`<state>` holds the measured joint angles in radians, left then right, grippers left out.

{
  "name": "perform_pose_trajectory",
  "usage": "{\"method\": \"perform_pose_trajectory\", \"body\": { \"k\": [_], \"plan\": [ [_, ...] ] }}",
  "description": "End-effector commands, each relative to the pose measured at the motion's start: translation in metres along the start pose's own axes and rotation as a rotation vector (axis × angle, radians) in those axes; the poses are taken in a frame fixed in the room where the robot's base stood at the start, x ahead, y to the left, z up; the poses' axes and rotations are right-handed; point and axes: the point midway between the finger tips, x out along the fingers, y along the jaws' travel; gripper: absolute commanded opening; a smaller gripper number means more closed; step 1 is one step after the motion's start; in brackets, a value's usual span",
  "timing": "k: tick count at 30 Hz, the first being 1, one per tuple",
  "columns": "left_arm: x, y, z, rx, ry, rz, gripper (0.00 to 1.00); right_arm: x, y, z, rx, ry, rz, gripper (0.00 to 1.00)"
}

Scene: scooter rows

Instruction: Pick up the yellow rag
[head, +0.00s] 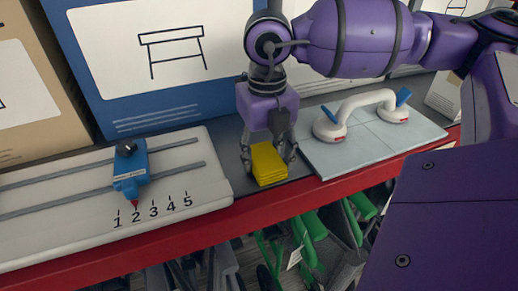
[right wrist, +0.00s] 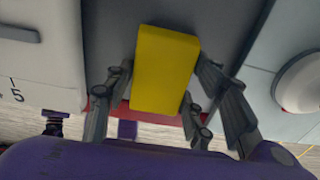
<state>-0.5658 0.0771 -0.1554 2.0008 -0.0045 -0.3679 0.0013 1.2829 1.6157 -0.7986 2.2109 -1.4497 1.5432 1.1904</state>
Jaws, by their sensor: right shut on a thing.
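The yellow rag (head: 268,163) is a folded yellow block on the grey shelf, between the white slider board and the grey panel. My right gripper (head: 269,160) comes down on it from above, with a finger on either side, shut on the rag. In the right wrist view the rag (right wrist: 165,70) lies between the finger pairs of the gripper (right wrist: 155,105). I cannot tell whether the rag is lifted off the shelf. My left gripper is not in view.
The white board (head: 60,215) with a blue slider (head: 130,168) and numbers stands left. A grey panel (head: 360,150) carrying a white suction-cup handle (head: 362,104) lies right. A red shelf edge (head: 200,230) runs in front. A blue box (head: 140,70) stands behind.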

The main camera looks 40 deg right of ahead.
Motion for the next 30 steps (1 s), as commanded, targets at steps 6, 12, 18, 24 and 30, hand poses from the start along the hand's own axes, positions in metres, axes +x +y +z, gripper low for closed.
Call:
{"method": "perform_pose_trajectory", "body": {
  "k": [6,12,18,24,30],
  "plan": [
    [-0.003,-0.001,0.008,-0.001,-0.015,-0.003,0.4,-0.003,0.0,0.0,0.0,-0.001,0.0,0.28],
    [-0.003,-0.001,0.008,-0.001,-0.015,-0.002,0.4,-0.024,0.0,0.001,0.0,-0.004,0.0,0.28],
    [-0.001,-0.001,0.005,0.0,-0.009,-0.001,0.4,-0.063,0.016,-0.021,-0.007,-0.005,0.003,0.28],
    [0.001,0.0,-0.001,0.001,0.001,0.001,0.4,-0.101,0.042,-0.059,-0.012,-0.004,0.002,0.28],
    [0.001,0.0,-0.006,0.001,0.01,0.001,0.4,-0.12,0.064,-0.095,-0.009,-0.004,0.001,0.28]
  ]
}}
